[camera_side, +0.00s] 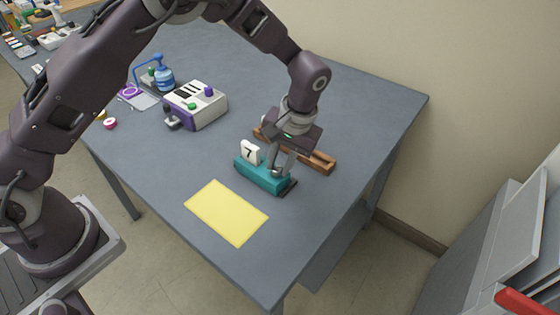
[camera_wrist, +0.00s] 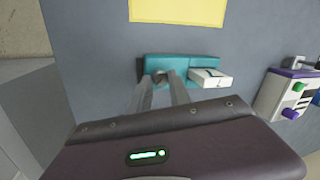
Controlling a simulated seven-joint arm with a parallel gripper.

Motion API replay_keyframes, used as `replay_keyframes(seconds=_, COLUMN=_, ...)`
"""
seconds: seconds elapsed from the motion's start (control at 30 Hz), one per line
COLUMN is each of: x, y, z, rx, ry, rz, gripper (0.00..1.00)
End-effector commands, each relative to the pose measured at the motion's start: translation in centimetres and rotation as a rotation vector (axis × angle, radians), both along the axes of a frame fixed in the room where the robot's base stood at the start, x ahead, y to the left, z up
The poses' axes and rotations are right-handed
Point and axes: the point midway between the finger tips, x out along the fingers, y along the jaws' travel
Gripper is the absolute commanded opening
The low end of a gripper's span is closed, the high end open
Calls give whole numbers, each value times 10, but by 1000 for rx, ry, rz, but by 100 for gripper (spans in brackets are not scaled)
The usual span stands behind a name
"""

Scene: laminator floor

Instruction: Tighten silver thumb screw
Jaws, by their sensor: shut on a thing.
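A teal block-shaped fixture (camera_side: 259,177) sits on the grey table, and it also shows in the wrist view (camera_wrist: 205,62). A white tag marked 7 (camera_side: 250,153) stands at its left end in the side view; it shows at the right in the wrist view (camera_wrist: 210,78). My gripper (camera_side: 277,172) points down at the fixture's other end. In the wrist view its fingers (camera_wrist: 162,78) close together on a small silver-grey screw head (camera_wrist: 158,76), mostly hidden between the fingertips.
A yellow sheet (camera_side: 227,212) lies in front of the fixture. A brown wooden rail (camera_side: 318,161) lies close behind my gripper. A white and purple machine with knobs (camera_side: 196,105) and a blue bottle-like item (camera_side: 163,78) stand to the left. The table's right side is clear.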

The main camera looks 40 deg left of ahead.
Motion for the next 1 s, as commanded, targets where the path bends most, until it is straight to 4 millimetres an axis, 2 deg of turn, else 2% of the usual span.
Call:
replay_keyframes(seconds=0.6, x=-4, y=0, z=1, rx=0, ry=1, rz=-534, gripper=0)
replay_keyframes(seconds=1.0, x=-5, y=0, z=0, rx=0, ry=1, rz=-710, gripper=0)
